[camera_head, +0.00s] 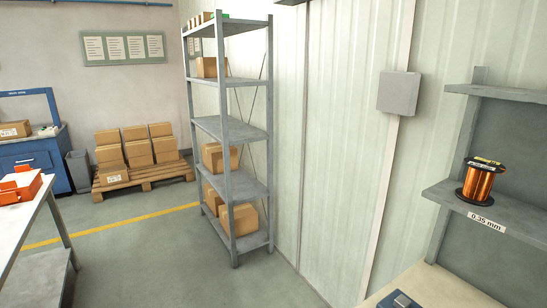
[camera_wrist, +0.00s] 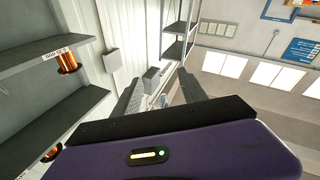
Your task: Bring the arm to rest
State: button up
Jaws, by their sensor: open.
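My gripper (camera_wrist: 163,92) shows in the wrist view, with a purple body and two dark fingers spread apart. Nothing shows between the fingers; they are in the air, with the wall and a tall rack behind them. My arm and gripper are not recognisable in the head view.
A copper wire spool (camera_head: 480,182) stands on a wall shelf (camera_head: 452,193) labelled 0.35 mm. In the wrist view, shelves with copper spools (camera_wrist: 67,62) are at left. A grey metal rack (camera_head: 229,130) holds cartons. A white table (camera_head: 22,222) stands at left. The floor between is clear.

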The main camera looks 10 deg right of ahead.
jog(key=s+a+f+m+g, duration=0.1)
jog(key=s+a+f, duration=0.3)
jog(key=s, duration=0.6)
jog(key=s+a+f+m+g, duration=0.1)
jog(key=s+a+f+g, duration=0.3)
jog(key=s, duration=0.6)
notch_tip(320, 180, down, 2)
jog(key=shift+f+m+y, duration=0.1)
jog(key=shift+m+y, duration=0.2)
jog(key=shift+y, duration=0.1)
